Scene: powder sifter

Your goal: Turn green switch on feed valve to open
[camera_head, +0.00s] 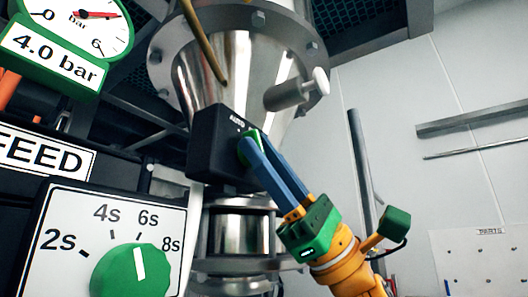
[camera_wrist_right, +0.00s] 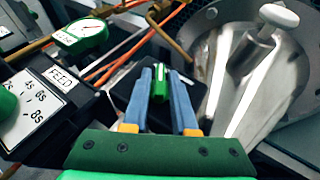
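The feed valve's black box (camera_head: 212,150) is mounted in front of the steel cone in the head view. It carries the green switch (camera_head: 246,146), mostly hidden by my fingers there. My right gripper (camera_head: 254,150) reaches up from the lower right with its blue fingertips at the switch. In the wrist view the green switch (camera_wrist_right: 160,82), with a pale line along it, sits between the two fingertips of my right gripper (camera_wrist_right: 160,75), with no clear gap on either side. It looks shut on the switch. My left gripper is not in view.
A green timer knob (camera_head: 132,270) on a white dial and a FEED sign (camera_head: 42,157) are at the left. A pressure gauge (camera_head: 75,25) reads "4.0 bar". A white-knobbed steel handle (camera_head: 298,92) juts from the cone, close above the fingers. Free room lies to the right.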

